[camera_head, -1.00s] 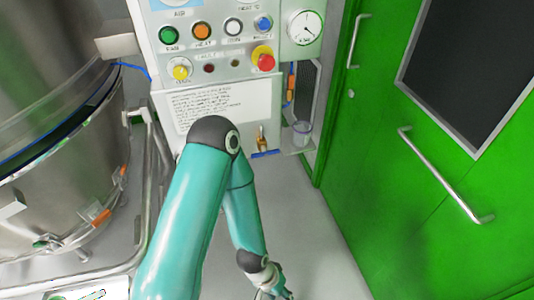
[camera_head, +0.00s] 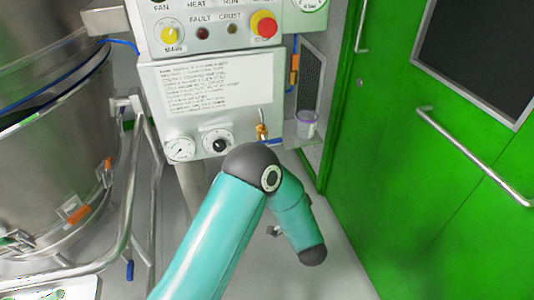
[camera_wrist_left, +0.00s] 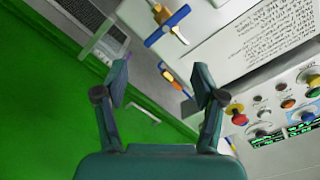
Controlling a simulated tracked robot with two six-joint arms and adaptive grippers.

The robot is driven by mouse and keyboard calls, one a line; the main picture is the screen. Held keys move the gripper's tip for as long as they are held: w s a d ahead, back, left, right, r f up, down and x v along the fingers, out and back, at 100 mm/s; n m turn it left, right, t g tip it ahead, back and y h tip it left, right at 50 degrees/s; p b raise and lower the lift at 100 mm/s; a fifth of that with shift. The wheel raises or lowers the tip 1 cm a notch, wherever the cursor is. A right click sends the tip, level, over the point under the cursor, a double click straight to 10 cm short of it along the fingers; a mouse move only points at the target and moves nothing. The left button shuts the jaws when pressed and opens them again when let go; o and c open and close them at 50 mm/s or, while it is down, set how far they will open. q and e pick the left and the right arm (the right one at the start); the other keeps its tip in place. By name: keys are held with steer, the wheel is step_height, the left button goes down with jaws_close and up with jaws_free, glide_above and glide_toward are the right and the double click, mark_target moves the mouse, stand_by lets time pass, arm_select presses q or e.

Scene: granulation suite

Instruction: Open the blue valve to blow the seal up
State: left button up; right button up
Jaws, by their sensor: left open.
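The blue valve has a brass body (camera_head: 262,131) low on the right of the grey control panel in the head view, with its handle mostly hidden by my arm. In the left wrist view its blue handle (camera_wrist_left: 167,26) lies aslant across the brass body (camera_wrist_left: 160,13) at the top. My left gripper (camera_wrist_left: 160,82) is open and empty, its fingers apart and pointing toward the valve, which is beyond the fingertips and not touched. In the head view my teal arm's elbow is just below the valve, and the gripper cannot be made out. My right gripper is in neither view.
Two dials (camera_head: 217,142) sit left of the valve, under a printed notice (camera_head: 219,85). A red stop button (camera_head: 264,24) is above. A clear cup (camera_head: 306,124) stands on a ledge to the right, beside the green door (camera_head: 430,190). A steel vessel (camera_head: 50,180) stands left.

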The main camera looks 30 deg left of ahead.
mark_target(266, 143)
arm_select(q)
steer(key=x, duration=1.6)
steer(key=shift+a+r, duration=0.3)
steer(key=shift+a, duration=0.3)
jaws_close()
steer(key=shift+d, duration=0.25)
steer(key=shift+a, duration=0.1)
